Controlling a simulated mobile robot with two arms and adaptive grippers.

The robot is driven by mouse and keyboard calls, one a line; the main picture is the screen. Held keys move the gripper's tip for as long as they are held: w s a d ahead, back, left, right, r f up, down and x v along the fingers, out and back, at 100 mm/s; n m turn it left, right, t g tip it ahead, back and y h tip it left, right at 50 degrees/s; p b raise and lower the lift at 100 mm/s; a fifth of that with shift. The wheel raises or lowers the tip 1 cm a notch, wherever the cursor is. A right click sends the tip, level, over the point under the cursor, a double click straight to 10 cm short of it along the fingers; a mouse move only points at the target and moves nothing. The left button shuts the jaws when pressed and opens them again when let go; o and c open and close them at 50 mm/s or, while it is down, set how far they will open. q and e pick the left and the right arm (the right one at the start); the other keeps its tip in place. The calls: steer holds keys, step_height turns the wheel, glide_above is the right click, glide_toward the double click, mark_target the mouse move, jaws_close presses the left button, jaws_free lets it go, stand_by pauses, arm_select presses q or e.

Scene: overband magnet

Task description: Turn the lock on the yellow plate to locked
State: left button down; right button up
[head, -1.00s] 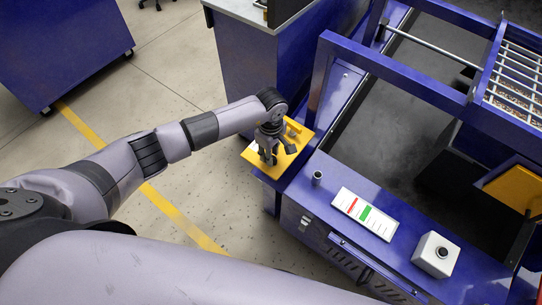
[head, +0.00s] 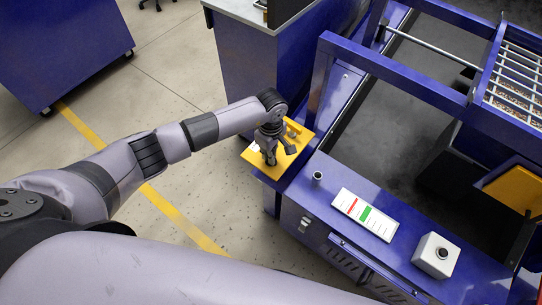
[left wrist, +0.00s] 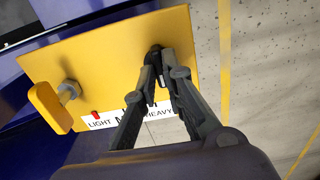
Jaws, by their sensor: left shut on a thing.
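The yellow plate (head: 256,168) juts out from the blue machine in the head view, and it fills the upper left of the left wrist view (left wrist: 105,58). My left gripper (head: 268,160) is over the plate. In the left wrist view its fingertips (left wrist: 157,62) are shut on a small dark piece, probably the lock's knob, mostly hidden by the fingers. A yellow lever (left wrist: 47,107) on a grey bolt stands at the plate's left. A white label (left wrist: 100,121) reads LIGHT and HEAVY, its middle covered by a finger. A red mark (left wrist: 96,114) sits above LIGHT. My right gripper is not in view.
The blue machine frame (head: 420,75) rises to the right of the plate. A white panel with red and green strips (head: 364,214) and a grey button box (head: 436,255) lie on its front. A grey-topped cabinet stands behind. Bare floor (head: 205,175) is open left of the plate.

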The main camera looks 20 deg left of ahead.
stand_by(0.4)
arm_select(q)
steer(key=shift+n, duration=1.5)
